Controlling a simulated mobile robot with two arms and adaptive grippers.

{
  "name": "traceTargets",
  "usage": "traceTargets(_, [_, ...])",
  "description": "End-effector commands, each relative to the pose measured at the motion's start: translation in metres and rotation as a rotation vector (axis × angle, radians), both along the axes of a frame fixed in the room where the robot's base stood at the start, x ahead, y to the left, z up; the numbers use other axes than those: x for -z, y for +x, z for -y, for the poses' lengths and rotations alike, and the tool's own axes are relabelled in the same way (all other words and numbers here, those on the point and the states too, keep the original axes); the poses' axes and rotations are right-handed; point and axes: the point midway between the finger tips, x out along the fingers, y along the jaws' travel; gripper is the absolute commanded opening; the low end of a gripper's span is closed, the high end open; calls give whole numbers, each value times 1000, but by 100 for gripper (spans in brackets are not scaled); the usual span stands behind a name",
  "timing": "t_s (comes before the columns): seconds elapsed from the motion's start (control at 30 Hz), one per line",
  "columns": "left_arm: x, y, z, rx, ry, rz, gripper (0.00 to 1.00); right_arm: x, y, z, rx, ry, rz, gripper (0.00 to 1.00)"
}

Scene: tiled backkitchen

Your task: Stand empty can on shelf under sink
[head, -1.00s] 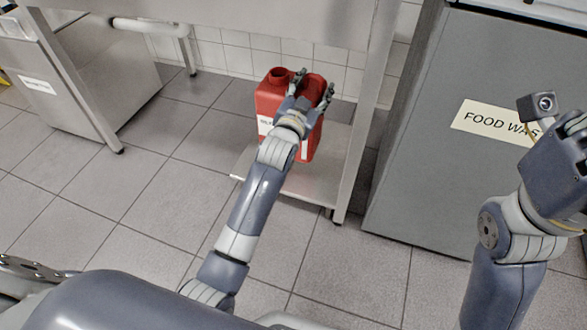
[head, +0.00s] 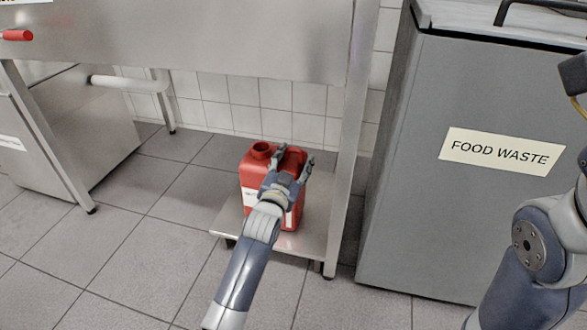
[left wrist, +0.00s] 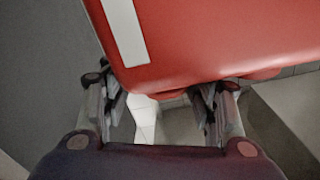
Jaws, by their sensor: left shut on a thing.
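The red can (head: 256,176), with an open neck and a white label, is upright over the low metal shelf (head: 313,222) under the sink (head: 200,40). My left gripper (head: 294,158) is shut on the can at its upper part, by the handle. The can's base looks at or just above the shelf; I cannot tell whether it touches. In the left wrist view the can (left wrist: 230,40) fills the top, with the fingers of the left gripper (left wrist: 158,98) at its near edge. My right gripper is out of view; part of my right arm shows at the right edge.
A grey food waste bin (head: 440,220) stands right of the shelf, beyond a metal leg (head: 347,160). A steel cabinet (head: 75,120) stands at the left. The tiled wall (head: 225,95) is behind the can. The tiled floor (head: 110,255) in front is clear.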

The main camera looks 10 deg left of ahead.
Motion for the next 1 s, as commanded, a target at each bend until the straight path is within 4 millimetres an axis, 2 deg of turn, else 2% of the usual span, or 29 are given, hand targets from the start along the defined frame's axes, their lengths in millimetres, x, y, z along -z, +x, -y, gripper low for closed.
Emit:
traceTargets(0.43, [5,0,0,0,1,5,0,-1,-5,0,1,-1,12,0])
traceTargets(0.47, [6,0,0,0,0,0,60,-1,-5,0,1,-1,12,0])
traceTargets(0.5, [6,0,0,0,0,0,69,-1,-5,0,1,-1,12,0])
traceTargets(0.53, [6,0,0,0,0,0,74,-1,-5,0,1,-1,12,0])
traceTargets(0.9, [5,0,0,0,0,1,74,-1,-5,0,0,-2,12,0])
traceTargets(1.0, [3,-5,0,0,0,0,74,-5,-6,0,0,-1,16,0])
